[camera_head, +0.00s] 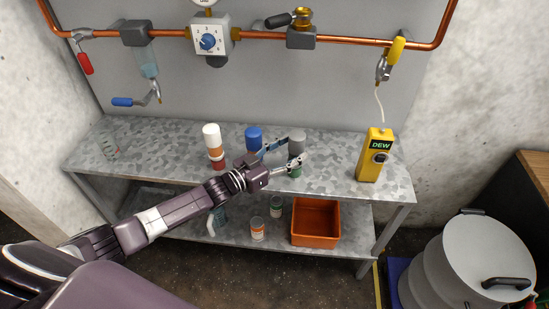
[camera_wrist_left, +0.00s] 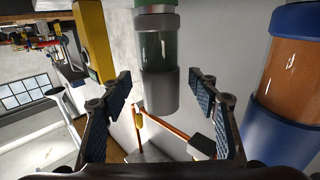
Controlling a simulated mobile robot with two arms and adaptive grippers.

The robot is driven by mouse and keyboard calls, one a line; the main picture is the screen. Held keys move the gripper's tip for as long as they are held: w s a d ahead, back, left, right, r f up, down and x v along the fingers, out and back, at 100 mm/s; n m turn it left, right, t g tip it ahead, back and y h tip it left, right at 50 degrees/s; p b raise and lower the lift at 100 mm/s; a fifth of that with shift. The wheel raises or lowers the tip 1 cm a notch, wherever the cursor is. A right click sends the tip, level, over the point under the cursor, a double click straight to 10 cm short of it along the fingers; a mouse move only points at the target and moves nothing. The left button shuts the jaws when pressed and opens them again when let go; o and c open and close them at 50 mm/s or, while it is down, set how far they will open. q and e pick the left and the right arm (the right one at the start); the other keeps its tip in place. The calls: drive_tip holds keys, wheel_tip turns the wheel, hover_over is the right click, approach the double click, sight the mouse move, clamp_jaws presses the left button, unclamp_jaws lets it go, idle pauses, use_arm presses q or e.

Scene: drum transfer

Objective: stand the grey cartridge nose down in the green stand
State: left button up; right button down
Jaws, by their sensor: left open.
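The grey cartridge (camera_head: 297,136) stands upright on the bench, grey end up. In the left wrist view, which is upside down, its grey end (camera_wrist_left: 159,92) shows with a green see-through section (camera_wrist_left: 158,50) above it in the picture. A green part (camera_head: 295,172) shows at its foot in the head view; I cannot tell whether this is the green stand or the cartridge's own body. My left gripper (camera_head: 297,149) is open, its two fingers reaching to either side of the cartridge. In the left wrist view (camera_wrist_left: 160,84) gaps show on both sides. My right gripper is out of view.
A blue-capped cartridge (camera_head: 253,138) stands close by, left of the grey one, and a white-capped one (camera_head: 212,137) further left. A yellow DEW meter (camera_head: 370,165) stands to the right. An orange bin (camera_head: 316,222) is on the lower shelf. Copper pipework (camera_head: 350,40) runs behind.

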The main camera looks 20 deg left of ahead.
use_arm(q)
drive_tip(key=v, duration=0.9)
drive_tip(key=shift+s+a, duration=0.15)
drive_tip(key=shift+s, duration=0.2)
